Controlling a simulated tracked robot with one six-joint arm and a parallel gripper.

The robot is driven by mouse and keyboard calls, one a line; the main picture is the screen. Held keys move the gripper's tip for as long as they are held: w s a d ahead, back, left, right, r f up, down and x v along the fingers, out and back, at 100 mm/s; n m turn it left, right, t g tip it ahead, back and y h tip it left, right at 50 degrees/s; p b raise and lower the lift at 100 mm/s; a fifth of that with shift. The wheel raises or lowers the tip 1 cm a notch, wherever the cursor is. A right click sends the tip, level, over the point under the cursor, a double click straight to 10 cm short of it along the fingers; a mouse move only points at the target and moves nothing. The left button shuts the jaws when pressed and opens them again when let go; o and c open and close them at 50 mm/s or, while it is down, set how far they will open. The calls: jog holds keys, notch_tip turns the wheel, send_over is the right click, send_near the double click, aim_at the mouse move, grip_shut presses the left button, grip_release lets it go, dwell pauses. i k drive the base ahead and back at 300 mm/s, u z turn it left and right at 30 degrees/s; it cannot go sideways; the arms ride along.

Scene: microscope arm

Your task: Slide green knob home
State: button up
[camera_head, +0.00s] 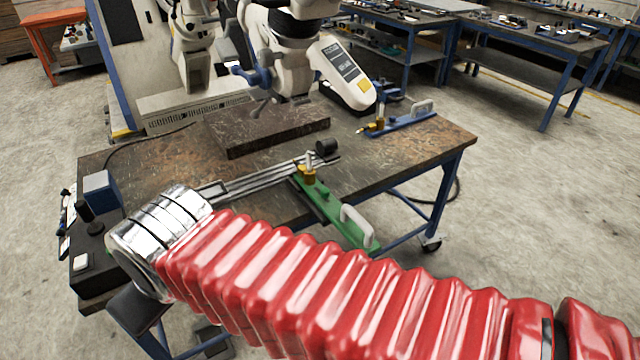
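A long green piece (335,212) with a white handle (357,225) lies on the near right part of the worktable, its near end at the table's edge. A brass-coloured fitting with a small upright pin (308,174) stands at its far end. Grey parallel bars (255,182) run from behind my wrist to this fitting, with a black round knob (326,148) just beyond. My red-sleeved arm crosses the foreground and ends in a silver wrist at the left. My gripper's fingers cannot be made out; the wrist hides what lies behind it. I cannot tell whether anything touches the green piece.
The worktable (425,150) carries a dark slab (265,130) under a large white microscope (285,50). A blue piece with a white handle (408,118) lies at the far right. A black box (95,255) sits at the left edge. Other benches stand behind.

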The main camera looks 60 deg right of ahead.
aim_at(325, 192)
jog(key=i, duration=0.85)
jog(key=z, duration=0.05)
